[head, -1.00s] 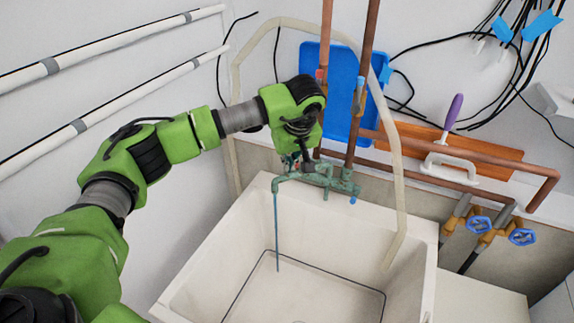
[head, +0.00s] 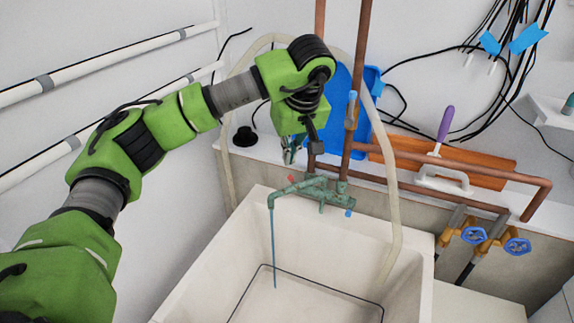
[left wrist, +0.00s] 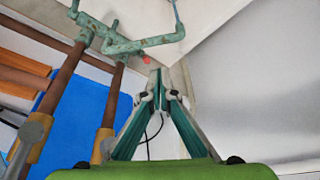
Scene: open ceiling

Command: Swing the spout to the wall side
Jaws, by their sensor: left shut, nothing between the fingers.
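The green, weathered faucet (head: 340,197) sits on copper pipes at the back of the sink. Its spout (head: 290,188) reaches left and forward, with a thin blue stream falling from its tip into the basin. In the left wrist view the spout (left wrist: 150,46) crosses the top, beyond my fingers. My left gripper (head: 289,160) points down above and behind the spout, apart from it. It is shut and empty; its teal fingers meet near the tips in the left wrist view (left wrist: 160,75). A red knob (left wrist: 146,59) shows just beyond the fingertips. My right gripper is out of view.
The white sink (head: 390,285) stands below. A pale hose (head: 392,150) loops over the faucet into it. Copper pipes (head: 365,60) rise beside my gripper, before a blue board (head: 338,120). A black object (head: 245,137) stands on the ledge, left. Blue-handled valves (head: 473,235) are right.

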